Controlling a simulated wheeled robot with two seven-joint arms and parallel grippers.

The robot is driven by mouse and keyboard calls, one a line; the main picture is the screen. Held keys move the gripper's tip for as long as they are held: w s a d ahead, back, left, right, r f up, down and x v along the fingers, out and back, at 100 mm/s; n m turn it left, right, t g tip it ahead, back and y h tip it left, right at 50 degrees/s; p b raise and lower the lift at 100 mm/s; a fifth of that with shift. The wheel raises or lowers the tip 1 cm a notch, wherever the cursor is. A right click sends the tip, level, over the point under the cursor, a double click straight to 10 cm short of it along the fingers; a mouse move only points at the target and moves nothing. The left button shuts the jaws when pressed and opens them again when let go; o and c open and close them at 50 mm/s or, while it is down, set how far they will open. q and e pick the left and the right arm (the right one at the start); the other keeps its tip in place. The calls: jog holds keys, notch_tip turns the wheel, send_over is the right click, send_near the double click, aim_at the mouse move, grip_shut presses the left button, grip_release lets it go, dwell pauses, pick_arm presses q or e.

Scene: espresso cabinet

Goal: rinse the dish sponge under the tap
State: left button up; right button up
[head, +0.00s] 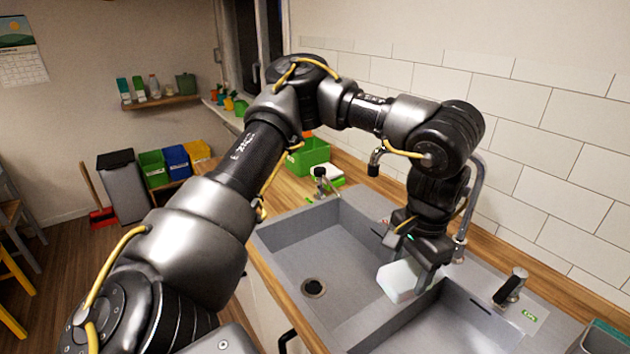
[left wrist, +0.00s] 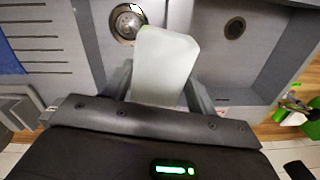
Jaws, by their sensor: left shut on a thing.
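The dish sponge is a pale, whitish block (head: 402,280). My left gripper (head: 424,270) is shut on it, pointing down, and holds it over the divider between the two sink basins. In the left wrist view the sponge (left wrist: 165,58) sticks out from between the fingers of the gripper (left wrist: 160,86). The tap (head: 462,238) rises behind my left wrist; its middle is hidden by my arm. Its spout end (head: 374,167) shows left of the wrist, above and behind the sponge. No water is visible. My right gripper is not in view.
The grey sink (head: 350,235) has a left basin with a drain (head: 313,288) and a right basin. A lever (head: 511,286) stands on the right rim beside a green label. Another small fitting (head: 322,183) and a green box (head: 308,157) are at the back left. A tiled wall is behind.

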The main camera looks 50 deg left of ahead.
aim_at(382, 282)
pick_arm(q)
jog(key=shift+g+y, duration=0.3)
jog(key=shift+y, duration=0.1)
jog(key=s+a+f, duration=0.1)
jog(key=a+f, duration=0.1)
jog(key=f, duration=0.1)
jog(key=s+a+f, duration=0.1)
jog(key=f, duration=0.1)
jog(key=shift+s+a+p, duration=0.2)
jog(key=shift+s+p, duration=0.1)
jog(key=shift+s, duration=0.05)
jog(key=s+a+f+m+t+y, duration=0.2)
jog(key=a+m, duration=0.6)
jog(key=a, duration=0.3)
jog(key=w+a+r+m+t+h, duration=0.1)
jog(key=a+m, duration=0.3)
jog(key=m, duration=0.4)
jog(key=w+a+r+m+t+h+p, duration=0.1)
jog(key=a+r+m+t+h, duration=0.2)
jog(key=m, duration=0.6)
jog(key=shift+a+r+h, duration=0.3)
jog(key=shift+a+r, duration=0.05)
jog(key=shift+a, duration=0.5)
jog(key=shift+w, duration=0.1)
